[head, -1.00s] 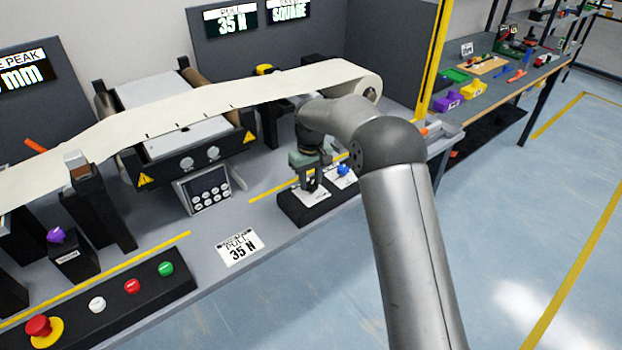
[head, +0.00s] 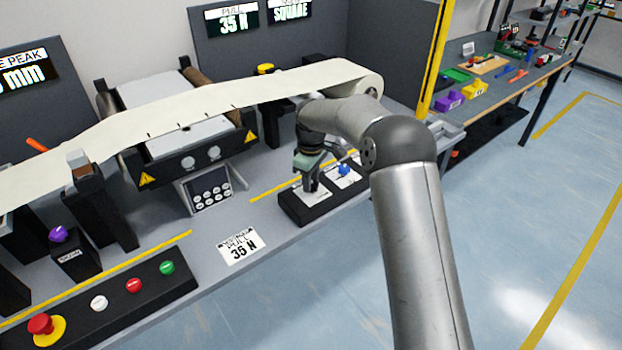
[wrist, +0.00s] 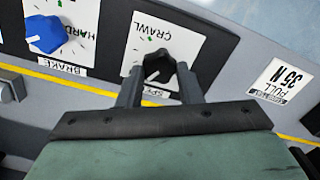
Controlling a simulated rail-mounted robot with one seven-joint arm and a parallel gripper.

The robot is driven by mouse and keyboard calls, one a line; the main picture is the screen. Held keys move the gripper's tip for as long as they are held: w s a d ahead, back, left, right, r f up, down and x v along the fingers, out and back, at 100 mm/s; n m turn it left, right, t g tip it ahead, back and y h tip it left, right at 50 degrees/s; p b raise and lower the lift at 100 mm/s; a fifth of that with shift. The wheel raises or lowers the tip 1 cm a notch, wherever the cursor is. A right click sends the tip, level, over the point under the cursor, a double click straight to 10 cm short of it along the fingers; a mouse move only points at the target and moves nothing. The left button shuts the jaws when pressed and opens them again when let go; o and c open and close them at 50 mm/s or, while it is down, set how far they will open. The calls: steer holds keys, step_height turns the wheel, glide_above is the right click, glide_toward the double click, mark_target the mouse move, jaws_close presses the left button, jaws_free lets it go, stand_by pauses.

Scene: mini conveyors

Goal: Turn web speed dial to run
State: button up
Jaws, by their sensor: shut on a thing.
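The web speed dial is a black knob (wrist: 158,66) on a white plate (wrist: 140,48). The plate reads CRAWL on one side; a label below it, partly hidden, begins "SPE". In the wrist view my gripper (wrist: 160,82) has its two fingers on either side of the knob, shut on it. In the head view my gripper (head: 311,184) is down at the black panel (head: 306,217) and hides most of the dial. No RUN mark can be read.
A blue brake dial (wrist: 45,34) sits close beside on the same panel; it also shows in the head view (head: 344,170). A PULL 35 N card (head: 240,245) lies left of the panel. The paper web (head: 230,95) runs above and behind.

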stand_by(0.3)
steer(key=o, duration=1)
steer(key=shift+c, duration=0.2)
steer(key=shift+r, duration=0.1)
step_height(320, 180, up, 17)
steer(key=shift+r, duration=0.15)
